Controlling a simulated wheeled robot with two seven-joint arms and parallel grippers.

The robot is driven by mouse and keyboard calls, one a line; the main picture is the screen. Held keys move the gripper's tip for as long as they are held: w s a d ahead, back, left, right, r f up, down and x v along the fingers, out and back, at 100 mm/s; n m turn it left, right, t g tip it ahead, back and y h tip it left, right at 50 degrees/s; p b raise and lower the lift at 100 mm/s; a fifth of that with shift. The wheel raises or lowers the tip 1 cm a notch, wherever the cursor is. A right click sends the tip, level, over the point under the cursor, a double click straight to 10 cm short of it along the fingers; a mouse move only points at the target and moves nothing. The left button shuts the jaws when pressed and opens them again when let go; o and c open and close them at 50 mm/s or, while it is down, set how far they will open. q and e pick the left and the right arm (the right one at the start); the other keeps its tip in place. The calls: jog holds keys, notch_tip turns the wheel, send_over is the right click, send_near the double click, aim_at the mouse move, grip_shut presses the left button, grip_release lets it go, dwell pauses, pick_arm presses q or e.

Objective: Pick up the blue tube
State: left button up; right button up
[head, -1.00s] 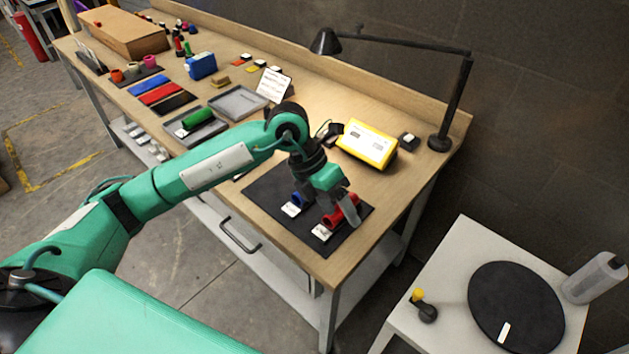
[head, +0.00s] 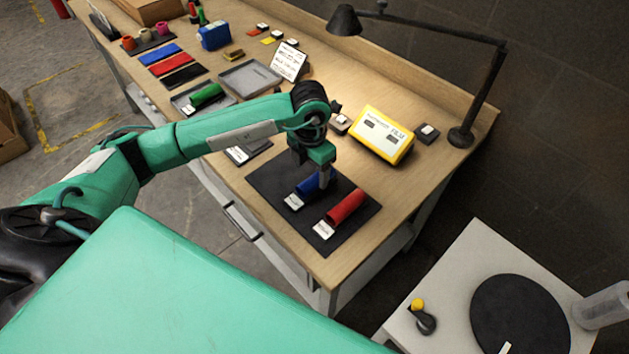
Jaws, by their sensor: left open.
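The blue tube (head: 306,187) lies on a black mat (head: 327,240) at the near end of the bench, with a white label at its front end. My left gripper (head: 324,184) is open and points down at the tube's right side, covering part of it. I cannot tell whether its fingers straddle or touch the tube. A red tube (head: 346,206) lies beside it on the right, also with a white label. My right gripper is not in view.
A yellow device (head: 382,135) stands behind the mat, near a black desk lamp (head: 461,136). A green tube (head: 206,95) lies in a grey tray at left. A white side table (head: 452,270) with a black disc stands at right.

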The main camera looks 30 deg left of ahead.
aim_at(312, 179)
pick_arm(q)
jog(key=shift+d+f+p, duration=0.1)
jog(key=shift+f+p, duration=0.5)
jog(key=shift+f, duration=0.2)
notch_tip(312, 179, down, 3)
jog(key=shift+r+p, duration=0.15)
jog(key=shift+p, duration=0.3)
jog(key=shift+f, duration=0.45)
jog(key=c, duration=1)
jog(key=shift+c, duration=0.8)
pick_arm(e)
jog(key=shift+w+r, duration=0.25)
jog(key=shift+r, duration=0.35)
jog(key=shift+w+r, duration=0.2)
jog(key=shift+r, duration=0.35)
